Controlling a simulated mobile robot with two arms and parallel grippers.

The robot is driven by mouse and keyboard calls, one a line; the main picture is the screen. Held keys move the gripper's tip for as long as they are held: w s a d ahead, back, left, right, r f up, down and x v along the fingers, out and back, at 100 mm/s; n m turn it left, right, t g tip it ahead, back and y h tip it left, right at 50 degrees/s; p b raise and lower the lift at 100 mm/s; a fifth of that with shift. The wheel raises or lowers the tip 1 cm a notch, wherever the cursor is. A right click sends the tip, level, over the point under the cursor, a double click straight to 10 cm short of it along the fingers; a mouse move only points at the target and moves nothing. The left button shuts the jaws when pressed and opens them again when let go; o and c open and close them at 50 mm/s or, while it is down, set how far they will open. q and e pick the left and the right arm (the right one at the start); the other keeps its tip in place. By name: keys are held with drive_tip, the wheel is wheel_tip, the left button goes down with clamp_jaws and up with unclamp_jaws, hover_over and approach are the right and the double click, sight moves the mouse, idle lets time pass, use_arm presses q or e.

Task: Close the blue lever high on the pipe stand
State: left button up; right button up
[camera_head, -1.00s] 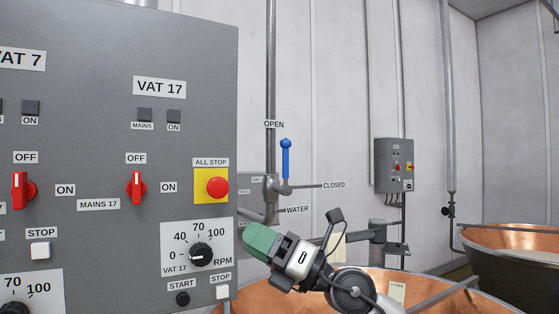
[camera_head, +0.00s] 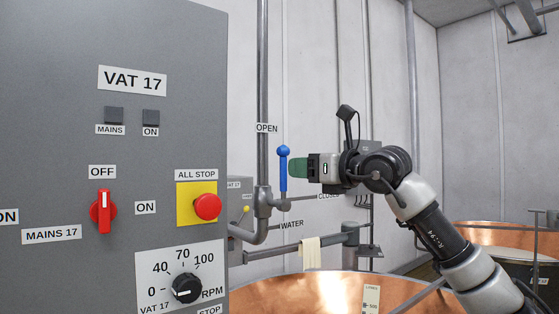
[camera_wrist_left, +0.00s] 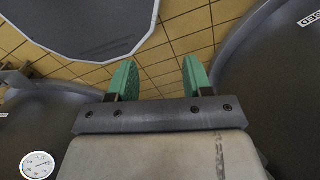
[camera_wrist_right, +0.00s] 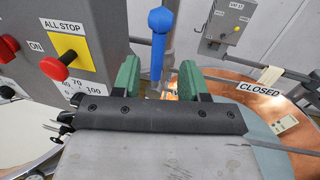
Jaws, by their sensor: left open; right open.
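The blue lever (camera_head: 283,170) stands upright on the pipe stand (camera_head: 263,200), pointing up beside the OPEN label (camera_head: 266,128). The CLOSED label (camera_head: 328,195) is to the right of its foot. My right gripper (camera_head: 292,168) is level with the lever in the head view, its green fingers at the lever's right side. In the right wrist view the lever (camera_wrist_right: 159,45) rises beyond and between the open fingers (camera_wrist_right: 160,80); whether they touch it I cannot tell. My left gripper (camera_wrist_left: 157,80) is open and empty above a tiled floor, and is not in the head view.
A grey control panel (camera_head: 60,140) with a red switch and an ALL STOP button (camera_head: 207,206) fills the left side. Copper vats (camera_head: 325,290) lie below right. A cloth (camera_head: 311,254) hangs on a horizontal pipe under my right gripper.

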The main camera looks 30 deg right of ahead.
sight(286, 167)
drive_tip(key=p+x, duration=0.1)
drive_tip(key=x, duration=0.3)
drive_tip(key=shift+w+a, duration=0.2)
drive_tip(key=shift+w, duration=0.2)
drive_tip(key=x, duration=0.1)
drive_tip(key=p+x, duration=0.1)
drive_tip(key=x, duration=0.1)
drive_tip(key=shift+w+f+p, duration=0.1)
drive_tip(key=shift+f+p, duration=0.2)
drive_tip(key=shift+p, duration=0.05)
drive_tip(key=shift+s+d, duration=0.1)
drive_tip(key=shift+s, duration=0.1)
drive_tip(key=shift+c, duration=0.2)
drive_tip(key=shift+w, duration=0.15)
drive_tip(key=c, duration=0.5)
drive_tip(key=shift+c, duration=1.1)
use_arm(q)
drive_tip(key=r, duration=0.1)
drive_tip(key=w+r, duration=0.1)
drive_tip(key=r, duration=0.1)
drive_tip(key=shift+w+r, duration=0.2)
drive_tip(key=shift+w, duration=0.05)
use_arm(e)
clamp_jaws()
use_arm(q)
drive_tip(key=shift+w, duration=0.1)
